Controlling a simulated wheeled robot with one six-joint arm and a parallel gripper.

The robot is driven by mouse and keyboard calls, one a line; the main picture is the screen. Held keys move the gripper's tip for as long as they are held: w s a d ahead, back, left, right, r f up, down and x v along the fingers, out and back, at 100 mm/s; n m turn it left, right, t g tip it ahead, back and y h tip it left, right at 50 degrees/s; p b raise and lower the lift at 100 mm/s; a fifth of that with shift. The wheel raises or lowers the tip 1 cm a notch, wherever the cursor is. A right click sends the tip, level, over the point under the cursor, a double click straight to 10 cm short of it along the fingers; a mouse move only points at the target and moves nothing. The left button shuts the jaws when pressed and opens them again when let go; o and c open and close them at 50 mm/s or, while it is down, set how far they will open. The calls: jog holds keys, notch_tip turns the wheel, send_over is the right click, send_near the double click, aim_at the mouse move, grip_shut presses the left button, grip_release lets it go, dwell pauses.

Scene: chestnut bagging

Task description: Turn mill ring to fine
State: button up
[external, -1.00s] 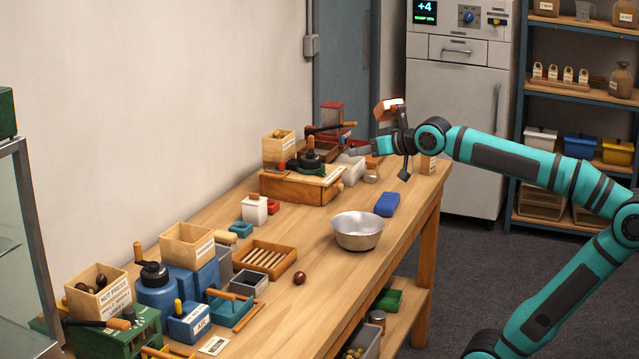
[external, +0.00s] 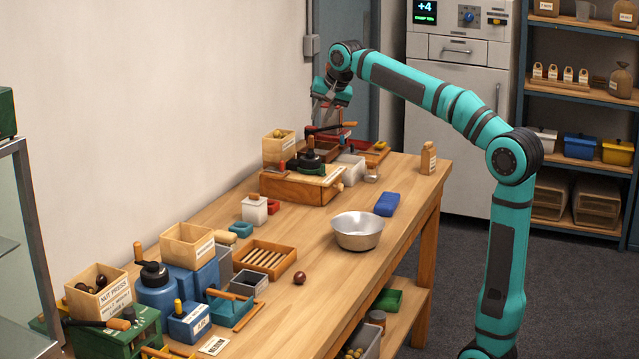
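The hand mill is most likely the wooden box with a black top and crank (external: 311,160) at the back left of the bench; its ring and any fine marking are too small to make out. My gripper (external: 322,112) points down above the red device (external: 335,118) at the bench's far end, behind and to the right of that box. Its fingers look apart, with nothing visible between them. Whether it touches the crank handle (external: 331,128) below it cannot be told.
A wooden bin (external: 279,147) stands at the box's left. A steel bowl (external: 358,231), a blue block (external: 387,203) and a brown carton (external: 428,158) stand on the bench. A wall and grey conduit are close behind my gripper. The bench's front right is clear.

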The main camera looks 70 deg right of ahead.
jog(key=w+d+f+m+g+y, duration=0.1)
jog(key=w+d+f+m+g, duration=0.15)
jog(key=d, duration=0.55)
jog(key=w+d+f+m+g+y, duration=0.1)
jog(key=w+d+m+g, duration=0.25)
jog(key=d, duration=0.35)
jog(key=shift+t, duration=0.4)
notch_tip(320, 180, down, 18)
jog(key=shift+d+r, duration=0.1)
jog(key=shift+d, duration=0.05)
grip_shut()
